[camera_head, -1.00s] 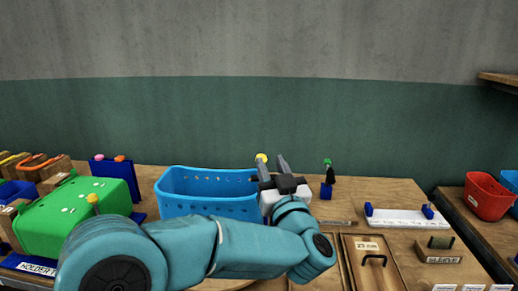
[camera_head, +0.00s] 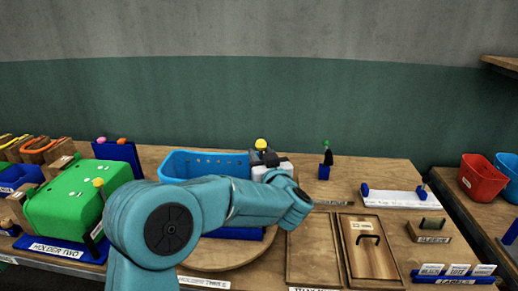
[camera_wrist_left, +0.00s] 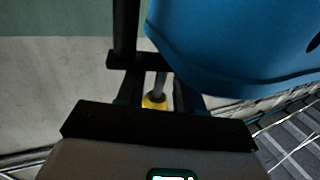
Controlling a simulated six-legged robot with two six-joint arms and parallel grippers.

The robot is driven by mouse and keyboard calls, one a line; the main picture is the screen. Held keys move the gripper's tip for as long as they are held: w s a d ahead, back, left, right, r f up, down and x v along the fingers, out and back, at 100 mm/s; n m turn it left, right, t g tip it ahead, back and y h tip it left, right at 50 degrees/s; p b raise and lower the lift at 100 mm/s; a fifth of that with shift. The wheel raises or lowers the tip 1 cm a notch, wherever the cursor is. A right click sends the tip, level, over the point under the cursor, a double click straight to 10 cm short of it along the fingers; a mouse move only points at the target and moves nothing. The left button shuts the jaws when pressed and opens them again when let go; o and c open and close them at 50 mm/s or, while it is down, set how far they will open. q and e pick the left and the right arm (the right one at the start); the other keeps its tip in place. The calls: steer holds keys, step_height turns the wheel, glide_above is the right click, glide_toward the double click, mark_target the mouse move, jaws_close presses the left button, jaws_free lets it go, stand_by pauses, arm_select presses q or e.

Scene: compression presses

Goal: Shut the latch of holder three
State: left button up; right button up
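Holder three has a blue perforated shell (camera_head: 190,166), partly behind my left arm, above a blue base on a round wooden board (camera_head: 205,262). Its label is partly covered by my arm. A yellow knob (camera_head: 262,144) stands at the shell's right end. My left gripper (camera_head: 264,158) is at that knob, pointing away from the head camera. In the left wrist view the yellow knob (camera_wrist_left: 154,102) on a grey rod lies between my dark fingers, which look apart; contact cannot be told. The blue shell (camera_wrist_left: 230,45) is close at upper right. My right gripper is not in view.
Green holder two (camera_head: 75,196) stands at the left with a yellow knob. A small blue stand (camera_head: 324,172) is behind right of my gripper. Wooden trays (camera_head: 372,262), a white strip (camera_head: 393,198) and label blocks lie at the right. Red and blue bins (camera_head: 482,177) are farther right.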

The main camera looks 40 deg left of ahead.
arm_select(q)
steer(key=shift+x, duration=1.15)
steer(key=shift+c, duration=0.4)
jaws_close()
steer(key=shift+w+a+m+t+h+b, duration=0.1)
steer(key=shift+m+t+h+b, duration=0.2)
steer(key=shift+m+t+h, duration=0.25)
steer(key=shift+w+m+t+h, duration=0.2)
steer(key=shift+m+t+h, duration=0.25)
steer(key=shift+t, duration=0.2)
